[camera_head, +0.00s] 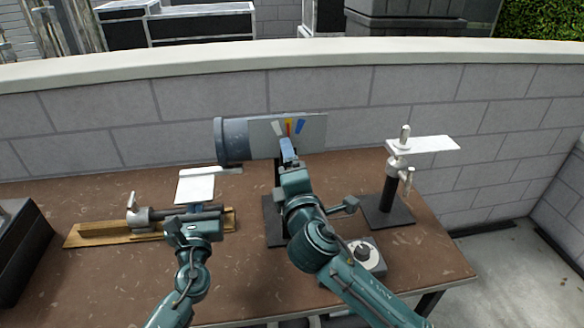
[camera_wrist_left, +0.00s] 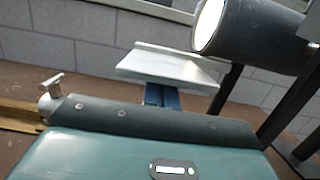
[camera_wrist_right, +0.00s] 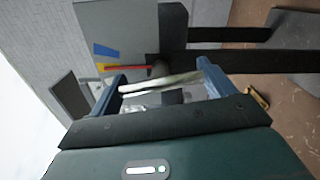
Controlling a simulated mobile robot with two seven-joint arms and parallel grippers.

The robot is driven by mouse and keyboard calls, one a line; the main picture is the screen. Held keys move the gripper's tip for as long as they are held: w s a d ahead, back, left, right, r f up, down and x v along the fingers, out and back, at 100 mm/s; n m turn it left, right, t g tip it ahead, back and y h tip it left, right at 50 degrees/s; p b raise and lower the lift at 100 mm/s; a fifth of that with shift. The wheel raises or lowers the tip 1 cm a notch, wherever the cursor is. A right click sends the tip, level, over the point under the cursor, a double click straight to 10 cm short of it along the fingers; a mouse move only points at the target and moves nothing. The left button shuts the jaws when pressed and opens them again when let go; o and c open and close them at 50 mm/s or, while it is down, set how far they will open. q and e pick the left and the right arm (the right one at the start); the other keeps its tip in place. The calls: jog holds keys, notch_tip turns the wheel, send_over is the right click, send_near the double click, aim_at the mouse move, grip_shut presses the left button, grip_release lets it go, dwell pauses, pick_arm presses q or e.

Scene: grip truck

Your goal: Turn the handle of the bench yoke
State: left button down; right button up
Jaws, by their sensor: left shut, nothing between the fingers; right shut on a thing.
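The bench yoke stands on the table as a black post and base (camera_head: 274,222). It carries a grey lamp cylinder (camera_head: 235,139) and a grey plate (camera_head: 312,135) with white, red-yellow and blue marks; the plate also shows in the right wrist view (camera_wrist_right: 110,25). My right gripper (camera_head: 288,150) is at the plate's front, its blue fingers shut on the pale bar-shaped handle (camera_wrist_right: 160,82). The handle is mostly hidden in the head view. My left gripper (camera_head: 193,208) is shut and empty, close to a white flat plate (camera_head: 196,188); I cannot tell whether they touch.
A wooden board with a metal clamp (camera_head: 140,217) lies at left. A second black stand with a white plate (camera_head: 425,144) stands at right. A small grey box with a round dial (camera_head: 366,254) sits under my right arm. A block wall (camera_head: 400,90) closes the back.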

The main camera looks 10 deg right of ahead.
jog(key=shift+m, duration=0.6)
jog(key=o, duration=0.9)
jog(key=s, duration=1.2)
jog(key=shift+f, duration=0.2)
